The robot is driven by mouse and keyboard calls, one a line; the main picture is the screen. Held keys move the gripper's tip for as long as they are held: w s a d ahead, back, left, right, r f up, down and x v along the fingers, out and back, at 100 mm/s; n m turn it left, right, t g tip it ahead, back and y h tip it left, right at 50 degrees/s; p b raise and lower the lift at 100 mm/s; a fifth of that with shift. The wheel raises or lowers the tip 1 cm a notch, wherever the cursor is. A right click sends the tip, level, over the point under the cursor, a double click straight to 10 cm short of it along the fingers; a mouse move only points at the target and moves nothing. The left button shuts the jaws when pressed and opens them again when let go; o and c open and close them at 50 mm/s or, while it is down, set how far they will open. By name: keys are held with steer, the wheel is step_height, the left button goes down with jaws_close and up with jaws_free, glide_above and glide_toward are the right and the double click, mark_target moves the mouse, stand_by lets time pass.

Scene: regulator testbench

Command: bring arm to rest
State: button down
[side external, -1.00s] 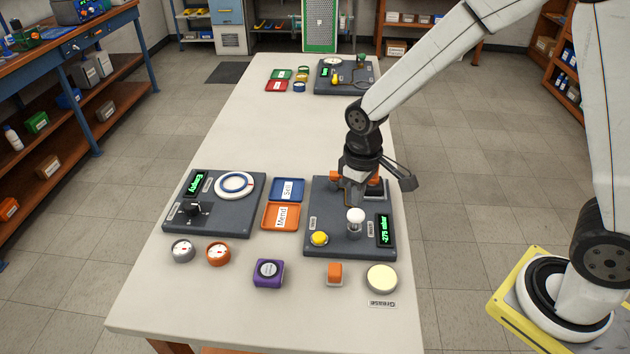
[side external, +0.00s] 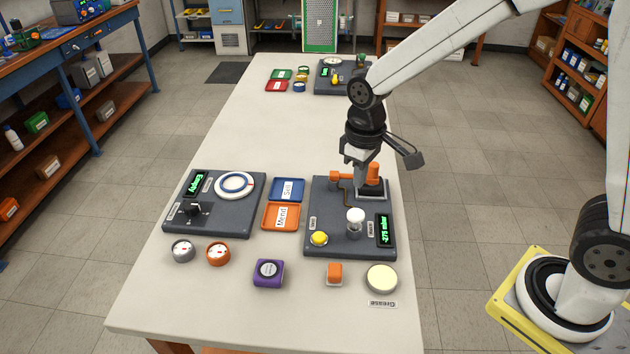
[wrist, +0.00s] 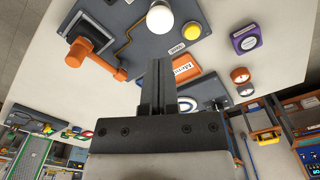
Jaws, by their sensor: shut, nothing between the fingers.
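My gripper (side external: 361,180) is shut and empty, above the back of the right grey test panel (side external: 326,243). In the wrist view my gripper (wrist: 158,75) has its fingers together with nothing between them. Next to it in the side view is an orange clamp-like fixture (side external: 345,176) at the back of the panel; it also shows in the wrist view (wrist: 95,45). The panel carries a white knob (side external: 355,216), a yellow button (side external: 319,238) and a green display (side external: 384,230) reading about -275 mbar. I cannot tell whether the fingertips touch the fixture.
A left panel (side external: 240,216) with a white dial shows "Empty". Blue (side external: 287,189) and orange (side external: 281,216) trays lie between the panels. The table's middle is clear.

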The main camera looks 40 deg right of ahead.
steer(key=s+d+f+m+t, duration=0.2)
steer(key=s+d, duration=0.3)
steer(key=s, duration=0.4)
steer(key=shift+d+m+t, duration=0.2)
steer(key=shift+m+t, duration=0.1)
steer(key=shift+m, duration=0.2)
